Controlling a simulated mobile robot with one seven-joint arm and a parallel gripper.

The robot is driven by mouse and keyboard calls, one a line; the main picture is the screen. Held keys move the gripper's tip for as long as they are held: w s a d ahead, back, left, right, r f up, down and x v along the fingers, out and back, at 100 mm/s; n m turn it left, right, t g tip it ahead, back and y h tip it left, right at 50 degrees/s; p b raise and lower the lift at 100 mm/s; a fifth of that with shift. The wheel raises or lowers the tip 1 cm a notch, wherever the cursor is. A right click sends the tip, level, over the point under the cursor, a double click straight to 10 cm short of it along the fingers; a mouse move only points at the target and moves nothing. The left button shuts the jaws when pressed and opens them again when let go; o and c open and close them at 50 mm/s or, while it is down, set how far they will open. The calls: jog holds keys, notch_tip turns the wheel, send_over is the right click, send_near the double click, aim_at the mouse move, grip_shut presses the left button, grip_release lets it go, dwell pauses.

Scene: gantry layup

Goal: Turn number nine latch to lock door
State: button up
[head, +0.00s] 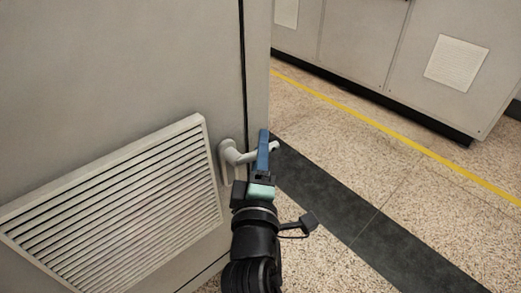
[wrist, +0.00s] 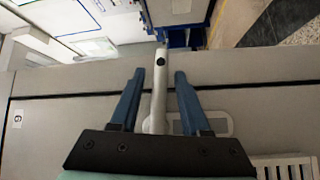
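The latch (head: 236,155) is a pale grey lever handle on the edge side of a grey cabinet door (head: 130,70). Its lever points right, roughly level, in the head view. In the wrist view the lever (wrist: 159,95) runs between the two blue fingers of my gripper (wrist: 158,76), with a gap on each side. My gripper (head: 263,140) is open around the lever, and its fingers hide part of it in the head view. A small white label (wrist: 17,118) with one dark character is on the cabinet; I cannot read it for sure.
A louvred vent (head: 120,215) is on the door left of the latch. More grey cabinets (head: 365,45) stand across the aisle at the back right. The speckled floor (head: 340,150) between, with a yellow line (head: 400,138) and a dark strip (head: 350,210), is clear.

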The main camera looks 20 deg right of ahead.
grip_shut()
dwell(1.2)
